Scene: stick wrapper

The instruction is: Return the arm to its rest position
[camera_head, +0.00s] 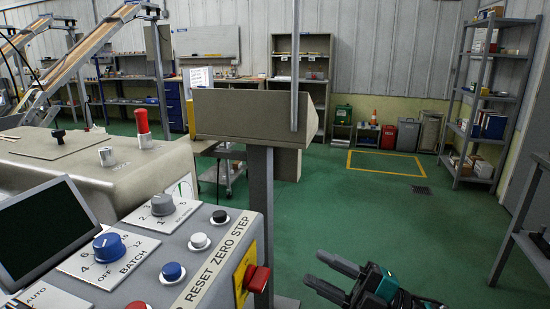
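My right gripper (313,268) shows at the bottom, right of centre, in the head view. Its two dark fingers point to the left and stand apart with nothing between them. The green floor shows in the gap. The gripper is to the right of the control panel and apart from it. Most of my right arm is hidden below the picture's lower edge. My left gripper and arm are not in view.
The control panel (210,262) has a blue knob (109,247), a grey knob (162,204), several buttons and a red emergency stop (257,279). A grey post (260,190) carries a beige box (243,112) behind it. Shelves (482,105) stand at right. Green floor (400,222) is open ahead.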

